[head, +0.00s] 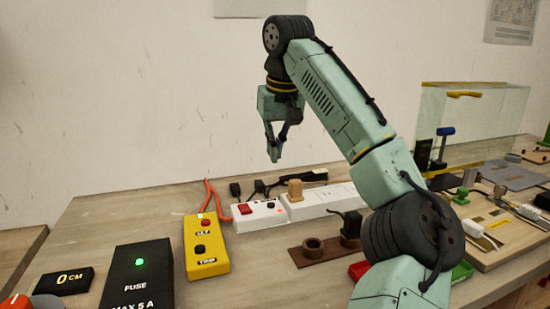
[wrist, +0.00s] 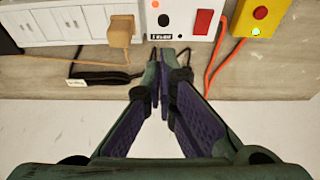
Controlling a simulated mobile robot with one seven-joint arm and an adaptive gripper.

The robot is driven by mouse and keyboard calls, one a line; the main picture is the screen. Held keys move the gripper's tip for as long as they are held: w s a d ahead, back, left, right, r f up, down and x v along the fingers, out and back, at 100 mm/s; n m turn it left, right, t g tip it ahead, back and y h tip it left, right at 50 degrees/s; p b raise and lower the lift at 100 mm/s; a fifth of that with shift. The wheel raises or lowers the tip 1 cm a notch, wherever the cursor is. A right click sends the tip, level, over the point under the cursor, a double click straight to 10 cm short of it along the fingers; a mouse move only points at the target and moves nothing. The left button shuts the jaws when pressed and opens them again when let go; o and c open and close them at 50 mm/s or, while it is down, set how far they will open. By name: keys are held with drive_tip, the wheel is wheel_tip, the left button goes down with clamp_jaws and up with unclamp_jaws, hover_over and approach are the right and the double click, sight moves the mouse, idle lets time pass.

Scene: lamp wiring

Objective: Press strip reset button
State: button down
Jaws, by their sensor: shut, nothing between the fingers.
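The white power strip (head: 285,213) lies on the bench, and it also shows along the top of the wrist view (wrist: 70,22). Its near end carries a red rocker switch (wrist: 203,22), a round black button (wrist: 164,20) and a small orange-red dot (wrist: 155,4). A small dark label, too small to read surely, sits beside the black button. My gripper (head: 273,158) is shut and empty, pointing down above the strip. In the wrist view the fingertips (wrist: 164,56) appear just below the black button, apart from the strip as the head view shows.
A yellow box (head: 205,243) with red and black buttons and a lit green lamp stands left of the strip. A black fuse box (head: 138,275) is at front left. A tan plug (head: 295,189) stands in the strip. Orange cable and black adapters lie behind, near the wall.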

hover_over(271, 203)
drive_tip(key=f, duration=0.9)
drive_tip(key=shift+w+d+f+p, duration=0.1)
drive_tip(key=shift+d+f+p, duration=0.1)
drive_tip(key=shift+f+p, duration=0.2)
drive_tip(key=shift+f, duration=0.8)
drive_tip(key=shift+f, duration=0.85)
drive_tip(key=shift+r+p, duration=0.45)
drive_tip(key=shift+p, duration=0.25)
wheel_tip(271, 203, up, 4)
drive_tip(key=p, duration=0.4)
drive_tip(key=shift+a, duration=0.1)
drive_tip(key=b+v, duration=0.1)
drive_tip(key=v, duration=0.8)
drive_tip(key=shift+r+b, duration=0.25)
drive_tip(key=shift+b, duration=0.05)
